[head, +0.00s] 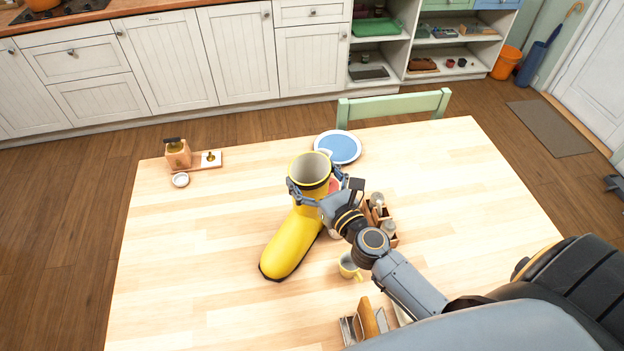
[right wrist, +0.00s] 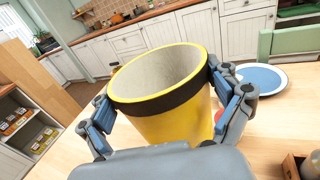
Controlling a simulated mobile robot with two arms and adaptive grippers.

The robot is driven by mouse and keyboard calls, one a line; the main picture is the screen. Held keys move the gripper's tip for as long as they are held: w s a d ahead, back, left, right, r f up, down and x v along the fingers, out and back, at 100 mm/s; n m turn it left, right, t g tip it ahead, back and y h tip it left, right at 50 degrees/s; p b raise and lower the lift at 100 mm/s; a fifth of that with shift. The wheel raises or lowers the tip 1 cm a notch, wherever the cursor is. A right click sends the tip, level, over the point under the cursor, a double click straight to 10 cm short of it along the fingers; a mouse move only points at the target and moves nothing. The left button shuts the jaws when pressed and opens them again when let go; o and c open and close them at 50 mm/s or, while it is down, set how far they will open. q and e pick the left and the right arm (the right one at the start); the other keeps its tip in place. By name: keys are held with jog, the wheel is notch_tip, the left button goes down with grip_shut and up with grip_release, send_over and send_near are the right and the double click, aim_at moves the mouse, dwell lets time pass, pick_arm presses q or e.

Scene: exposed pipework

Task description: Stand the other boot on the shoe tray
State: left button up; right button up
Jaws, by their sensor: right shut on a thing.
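A yellow boot (head: 290,240) with a dark band below its rim is upright over the wooden table, its toe towards the lower left. My right gripper (head: 316,184) is shut on the boot's shaft near the top, one finger on each side. In the right wrist view the boot's open top (right wrist: 160,75) fills the middle between the blue finger pads. I cannot tell whether the sole touches the table. No shoe tray can be made out for certain, and no second boot is seen. My left gripper is not in view.
The table (head: 190,260) also bears a blue-and-white plate (head: 338,147), a mug (head: 349,267), a wooden caddy (head: 378,212) and a soap-dispenser set (head: 178,154). A green chair (head: 394,105) stands behind. A floor mat (head: 549,127) lies by the door.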

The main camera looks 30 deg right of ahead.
jog(key=shift+r, duration=0.1)
jog(key=shift+f, duration=0.2)
jog(key=o, duration=1.5)
jog(key=shift+o, duration=0.2)
jog(key=shift+r, duration=0.1)
